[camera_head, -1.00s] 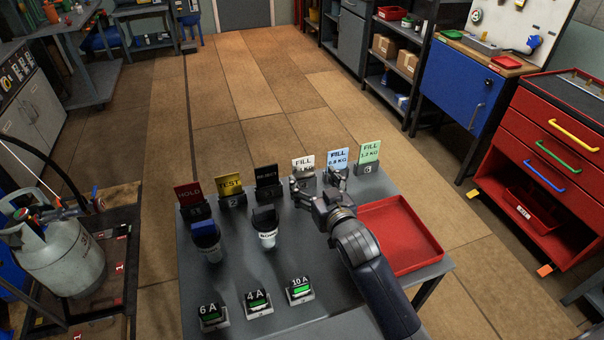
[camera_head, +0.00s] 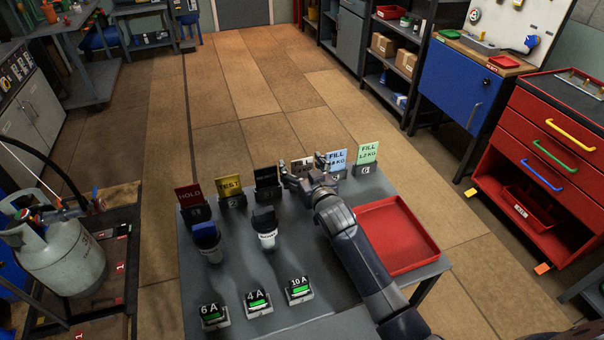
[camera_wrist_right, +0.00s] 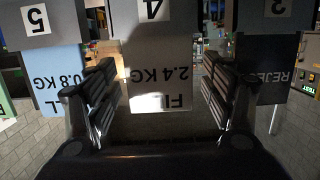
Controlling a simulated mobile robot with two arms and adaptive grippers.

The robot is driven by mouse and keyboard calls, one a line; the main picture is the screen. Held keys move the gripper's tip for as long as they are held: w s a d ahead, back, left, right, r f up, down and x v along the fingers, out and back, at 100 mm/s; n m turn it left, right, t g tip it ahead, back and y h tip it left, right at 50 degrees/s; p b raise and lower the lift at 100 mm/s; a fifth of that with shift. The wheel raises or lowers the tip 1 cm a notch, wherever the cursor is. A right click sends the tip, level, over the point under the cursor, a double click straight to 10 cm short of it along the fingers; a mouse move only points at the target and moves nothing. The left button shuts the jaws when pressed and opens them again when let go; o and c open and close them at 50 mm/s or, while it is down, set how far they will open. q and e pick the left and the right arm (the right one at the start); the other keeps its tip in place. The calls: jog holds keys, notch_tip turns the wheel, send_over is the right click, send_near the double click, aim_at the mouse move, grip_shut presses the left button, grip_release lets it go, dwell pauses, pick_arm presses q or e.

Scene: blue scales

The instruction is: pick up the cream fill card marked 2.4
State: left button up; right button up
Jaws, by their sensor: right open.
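The cream fill card (camera_wrist_right: 160,75) marked 2.4 KG stands upright in a grey holder numbered 4 (camera_wrist_right: 152,8); it looks upside down in the right wrist view. In the head view the card (camera_head: 300,164) is mostly hidden behind my right gripper (camera_head: 305,172). The gripper is open. In the right wrist view its two fingers (camera_wrist_right: 160,100) are on either side of the card, with a gap visible at each side. My left gripper is not in view.
The blue 0.8 KG card (camera_head: 337,159) and black REJECT card (camera_head: 266,178) stand close on either side. The green card (camera_head: 368,152), yellow TEST card (camera_head: 229,185) and red HOLD card (camera_head: 189,195) share the row. A red tray (camera_head: 431,247) lies right of my arm.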

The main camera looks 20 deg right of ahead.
jog(key=c, duration=1)
jog(key=shift+c, duration=0.2)
